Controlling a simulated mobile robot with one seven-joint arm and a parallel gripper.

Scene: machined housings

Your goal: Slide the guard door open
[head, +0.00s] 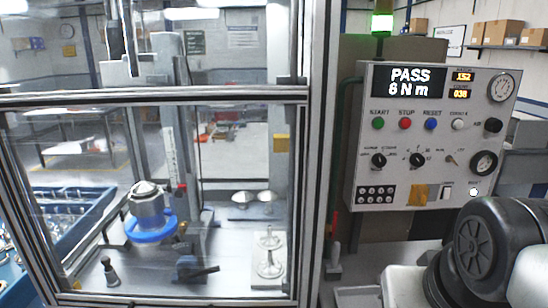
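The guard door (225,150) is a clear panel in a grey metal frame on the left of the head view. Its lower panel stands across the front of the machine, below a horizontal rail (150,97) and beside an upright post (318,130). Through it I see a machined housing (148,205) on a blue ring (152,230). No door handle can be made out with certainty. My gripper is not in view; only dark and grey parts of my arm show at the lower right, apart from the door.
A blue bin (75,215) of parts is at the left. Behind the glass are a clamp (190,268) and metal discs (268,255).

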